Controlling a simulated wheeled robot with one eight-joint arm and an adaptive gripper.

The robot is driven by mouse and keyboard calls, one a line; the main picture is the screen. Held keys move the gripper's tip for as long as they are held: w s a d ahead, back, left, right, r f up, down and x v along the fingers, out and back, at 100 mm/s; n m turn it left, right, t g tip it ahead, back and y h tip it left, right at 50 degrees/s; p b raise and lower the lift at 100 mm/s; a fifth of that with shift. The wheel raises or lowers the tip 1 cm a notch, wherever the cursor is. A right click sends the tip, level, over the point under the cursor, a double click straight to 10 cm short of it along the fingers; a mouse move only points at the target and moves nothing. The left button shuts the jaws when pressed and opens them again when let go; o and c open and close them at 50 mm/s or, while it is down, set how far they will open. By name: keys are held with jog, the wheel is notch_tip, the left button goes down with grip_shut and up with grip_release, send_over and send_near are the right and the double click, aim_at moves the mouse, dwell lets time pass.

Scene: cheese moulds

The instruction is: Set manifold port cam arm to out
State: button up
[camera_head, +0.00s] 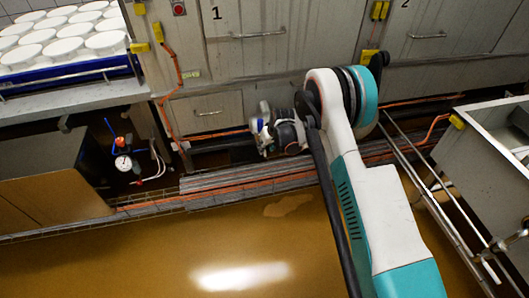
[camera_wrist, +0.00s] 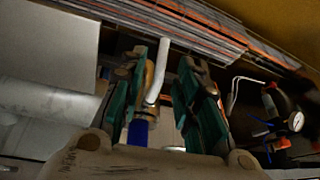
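In the wrist view my gripper (camera_wrist: 163,62) is open, its two teal-padded fingers apart. I cannot tell whether the left finger touches the fitting. I cannot single out the cam arm or its setting; the fingers hide part of this area. In the head view my wrist is low by the cabinet wall, and the fingertips are not clear.
A gauge (camera_head: 123,163) with a red-topped fitting (camera_head: 121,142) stands left of my arm; the gauge also shows in the wrist view (camera_wrist: 295,121). White moulds (camera_head: 65,48) fill a blue-edged tray. A steel basin (camera_head: 490,150) is at right. The brown floor (camera_head: 150,255) is clear.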

jog(key=shift+b+x, duration=0.4)
jog(key=shift+x, duration=1.3)
grip_shut()
